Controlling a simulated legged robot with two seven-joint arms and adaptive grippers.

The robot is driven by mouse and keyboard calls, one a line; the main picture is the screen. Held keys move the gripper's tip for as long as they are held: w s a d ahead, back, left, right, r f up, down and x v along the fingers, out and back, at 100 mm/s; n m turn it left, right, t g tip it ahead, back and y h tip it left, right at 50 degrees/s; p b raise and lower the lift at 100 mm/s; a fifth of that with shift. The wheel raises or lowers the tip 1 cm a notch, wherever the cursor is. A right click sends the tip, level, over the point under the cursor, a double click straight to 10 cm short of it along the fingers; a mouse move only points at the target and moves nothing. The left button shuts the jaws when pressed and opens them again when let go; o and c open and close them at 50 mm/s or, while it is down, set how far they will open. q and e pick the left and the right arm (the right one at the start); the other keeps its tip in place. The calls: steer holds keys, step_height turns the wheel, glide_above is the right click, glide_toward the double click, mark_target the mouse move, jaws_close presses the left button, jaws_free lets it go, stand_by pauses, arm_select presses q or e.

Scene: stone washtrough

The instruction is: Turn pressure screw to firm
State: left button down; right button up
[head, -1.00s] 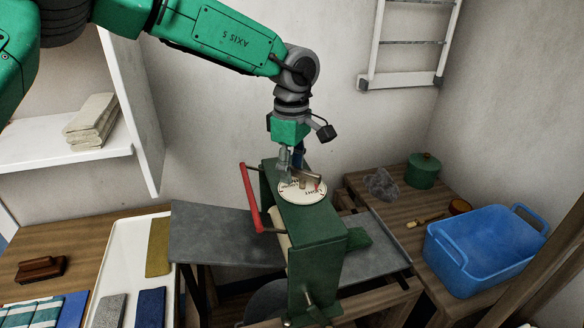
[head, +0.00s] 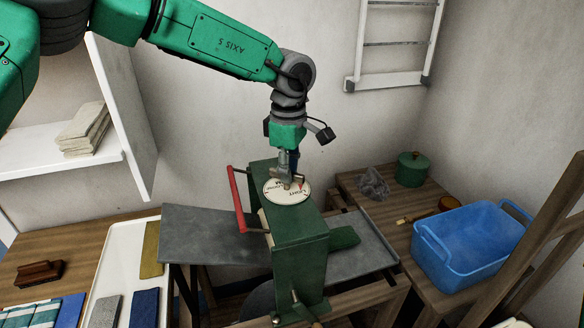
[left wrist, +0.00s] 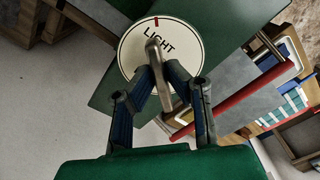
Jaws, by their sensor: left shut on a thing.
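The green press (head: 300,245) stands in the middle of the head view, with a round cream dial (head: 283,196) on top. My left gripper (head: 291,180) points down over the dial. In the left wrist view its two blue-grey fingers (left wrist: 164,80) close on the metal bar handle of the pressure screw (left wrist: 153,50). The bar lies across the dial (left wrist: 185,38), where the word LIGHT is readable beside it and a red mark shows at the rim. Other dial lettering is hidden or too small to read. My right gripper is not in view.
A red crank handle (head: 237,200) stands left of the press. Grey boards (head: 215,235) extend on both sides. A blue tub (head: 470,250) and a green pot (head: 411,169) stand on the right table. A white tray (head: 120,250) is at left.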

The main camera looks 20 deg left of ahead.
arm_select(q)
steer(key=n+p, duration=0.3)
steer(key=n, duration=0.1)
steer(key=shift+w+a+r+p, duration=0.2)
steer(key=shift+a+p, duration=0.1)
steer(key=shift+p, duration=0.05)
steer(key=shift+f+n+p, duration=0.1)
steer(key=shift+n+p, duration=0.35)
steer(key=shift+n, duration=1.55)
steer(key=n, duration=0.4)
steer(key=shift+a+f+p, duration=0.1)
steer(key=shift+f+p, duration=0.1)
steer(key=shift+p, duration=0.1)
steer(key=n, duration=0.5)
steer(key=shift+s+f, duration=0.1)
steer(key=shift+s, duration=0.05)
steer(key=n, duration=0.4)
steer(key=shift+s+f, duration=0.1)
steer(key=shift+n, duration=2.3)
